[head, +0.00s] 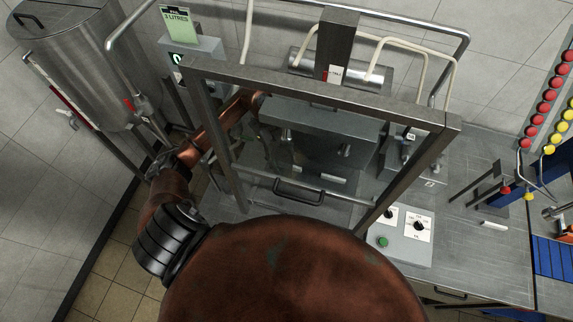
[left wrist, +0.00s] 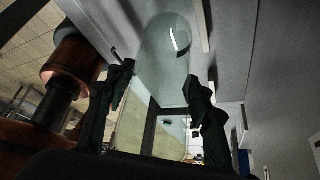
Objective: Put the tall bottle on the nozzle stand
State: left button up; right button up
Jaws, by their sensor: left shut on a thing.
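A clear, tall bottle (left wrist: 165,50) stands between the two dark fingers of my left gripper (left wrist: 160,100) in the left wrist view. The fingers are shut on its sides, and its rounded end points to the top of the picture. In the head view my left arm reaches in from the left, behind the metal frame of the filling machine (head: 320,130). The gripper is dark and small there, beside the machine's grey box, and I cannot make out the bottle. The nozzle stand cannot be told clearly from the machine's parts. My right gripper is in neither view.
A square metal guard frame (head: 310,90) with a door handle (head: 298,192) stands around the work space. A steel tank (head: 75,60) is at the left. A control box (head: 405,235) is at the front right. Bare steel counter (head: 470,255) lies right of it.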

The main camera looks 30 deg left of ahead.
pick_arm(q)
jog(key=shift+w+d, duration=0.2)
jog(key=shift+d, duration=0.35)
notch_tip(320, 180, down, 3)
jog(key=shift+r+p, duration=0.1)
jog(key=shift+p, duration=0.45)
jog(key=shift+f, duration=0.35)
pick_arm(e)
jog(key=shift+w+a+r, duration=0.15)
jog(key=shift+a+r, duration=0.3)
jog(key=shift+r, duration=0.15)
pick_arm(q)
jog(key=o, duration=1.4)
jog(key=shift+a, duration=0.1)
jog(key=shift+o, duration=0.2)
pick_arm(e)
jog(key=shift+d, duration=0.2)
pick_arm(q)
jog(key=shift+w+a+r, duration=0.1)
jog(key=shift+a+r, duration=0.15)
jog(key=shift+r, duration=0.1)
jog(key=b+v, duration=0.3)
jog(key=v, duration=0.8)
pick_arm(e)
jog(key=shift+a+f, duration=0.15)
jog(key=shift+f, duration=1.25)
